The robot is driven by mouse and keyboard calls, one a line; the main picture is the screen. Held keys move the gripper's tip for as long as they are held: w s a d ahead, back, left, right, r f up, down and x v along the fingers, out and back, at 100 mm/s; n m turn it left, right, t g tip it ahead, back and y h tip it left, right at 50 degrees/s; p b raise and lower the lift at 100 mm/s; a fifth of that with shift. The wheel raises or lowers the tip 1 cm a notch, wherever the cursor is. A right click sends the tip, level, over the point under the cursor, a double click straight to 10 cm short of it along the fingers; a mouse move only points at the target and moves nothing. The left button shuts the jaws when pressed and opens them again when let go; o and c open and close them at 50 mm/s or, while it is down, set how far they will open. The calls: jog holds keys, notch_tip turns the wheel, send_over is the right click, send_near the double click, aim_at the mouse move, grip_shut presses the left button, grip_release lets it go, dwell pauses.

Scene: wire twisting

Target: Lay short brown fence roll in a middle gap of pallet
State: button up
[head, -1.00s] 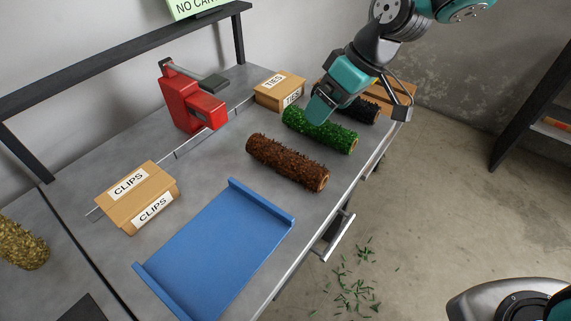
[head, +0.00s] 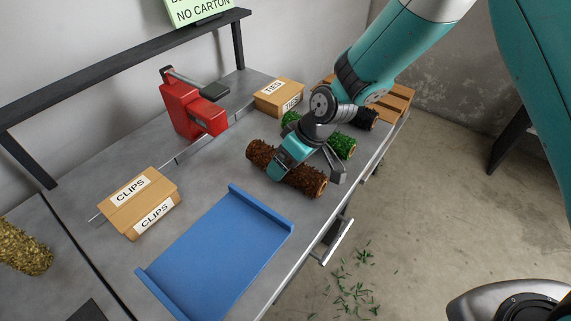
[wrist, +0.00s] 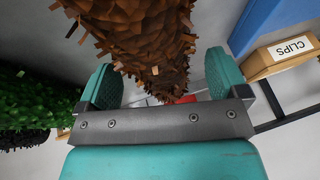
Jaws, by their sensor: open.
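The brown fence roll (head: 260,153) lies on the grey bench, between the blue tray and the green roll. My gripper (head: 306,172) is over the roll's middle, hiding part of it. In the wrist view, my open gripper (wrist: 163,82) has one finger on each side of the brown bristly roll (wrist: 145,35). I cannot tell whether either finger touches it. The wooden slatted pallet (head: 399,98) stands at the far right end of the bench, partly behind my arm. A black roll (head: 367,118) lies at its near side; whether it sits in a gap is unclear.
A green roll (head: 343,145) lies just beyond the brown one, partly hidden by my arm. The blue tray (head: 215,250) is empty. A CLIPS box (head: 140,203), a TIES box (head: 280,97) and a red tool (head: 192,110) stand along the back.

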jog(key=shift+a+f, duration=0.2)
jog(key=shift+f, duration=0.2)
jog(key=c, duration=1.1)
jog(key=shift+o, duration=0.2)
